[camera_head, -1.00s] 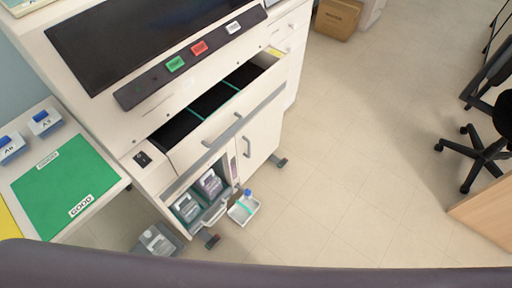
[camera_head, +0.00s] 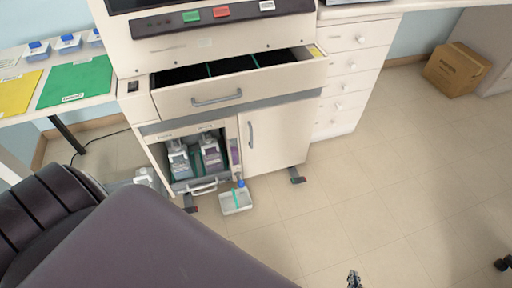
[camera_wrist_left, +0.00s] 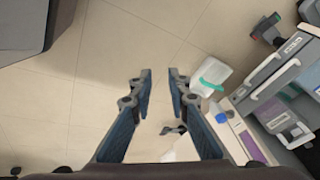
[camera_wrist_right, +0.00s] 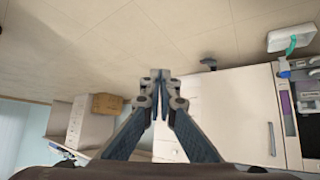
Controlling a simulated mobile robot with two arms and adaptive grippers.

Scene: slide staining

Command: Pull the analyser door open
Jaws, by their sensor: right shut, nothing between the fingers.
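The analyser (camera_head: 225,113) is a large cream-white cabinet with a dark screen. Its lower right door (camera_head: 278,135) appears shut, with a vertical grey handle (camera_head: 250,134). In the right wrist view the door (camera_wrist_right: 235,105) and handle (camera_wrist_right: 271,138) lie to the right of the gripper. My right gripper (camera_wrist_right: 160,76) is shut and empty, apart from the door; its tip (camera_head: 354,280) shows at the head view's bottom edge. My left gripper (camera_wrist_left: 161,75) is open and empty above the floor, left of the analyser's lower compartment in the left wrist view.
The analyser's wide drawer (camera_head: 215,97) is pulled out above the door. The lower left compartment is open and holds bottles (camera_head: 211,153). A white tray (camera_head: 236,201) sits low in front. A cardboard box (camera_head: 457,69) stands at the back right. The floor (camera_head: 350,190) right of the analyser is clear.

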